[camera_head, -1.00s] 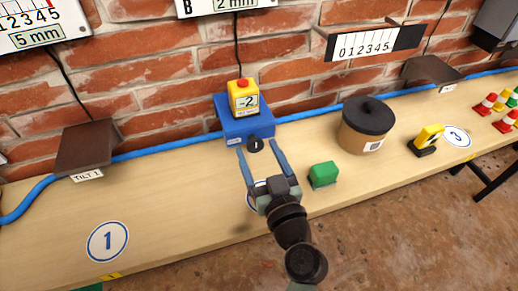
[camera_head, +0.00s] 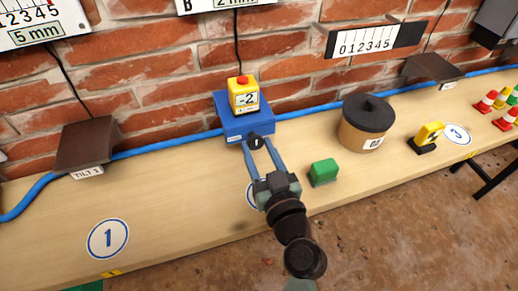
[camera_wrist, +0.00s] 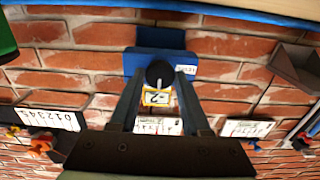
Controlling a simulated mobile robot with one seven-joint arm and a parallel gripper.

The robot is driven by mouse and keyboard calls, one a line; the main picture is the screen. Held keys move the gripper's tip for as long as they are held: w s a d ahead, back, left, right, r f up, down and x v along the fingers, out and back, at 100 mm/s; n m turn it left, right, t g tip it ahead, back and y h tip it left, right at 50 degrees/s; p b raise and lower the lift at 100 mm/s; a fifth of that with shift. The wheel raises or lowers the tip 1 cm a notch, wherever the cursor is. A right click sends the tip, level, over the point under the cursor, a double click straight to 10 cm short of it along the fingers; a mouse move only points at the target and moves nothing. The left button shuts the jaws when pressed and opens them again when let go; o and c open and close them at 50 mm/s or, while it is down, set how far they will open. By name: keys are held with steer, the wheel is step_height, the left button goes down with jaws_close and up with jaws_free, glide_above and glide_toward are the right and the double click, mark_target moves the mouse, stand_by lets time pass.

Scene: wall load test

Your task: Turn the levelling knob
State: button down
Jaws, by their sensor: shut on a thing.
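The levelling knob (camera_head: 256,142) is a small black round knob with a pale line, on the front of a blue box (camera_head: 236,128). A yellow device (camera_head: 243,97) with a red top stands on the box and its display reads "-2". My gripper (camera_head: 259,146) reaches in from the front, with its two blue-grey fingers shut on the knob. In the wrist view the knob (camera_wrist: 159,74) sits between the fingertips, its pale line pointing towards the display.
A green block (camera_head: 323,172) lies right of my gripper. A brown pot with a black lid (camera_head: 366,124) and a yellow-black device (camera_head: 427,138) stand further right. A blue hose (camera_head: 180,146) runs along the brick wall. The bench around the "1" mark (camera_head: 108,239) is clear.

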steer(key=m+b, duration=0.1)
steer(key=m, duration=1)
stand_by(0.3)
steer(key=shift+m, duration=0.3)
steer(key=shift+c, duration=1.9)
jaws_free()
steer(key=shift+s, duration=0.1)
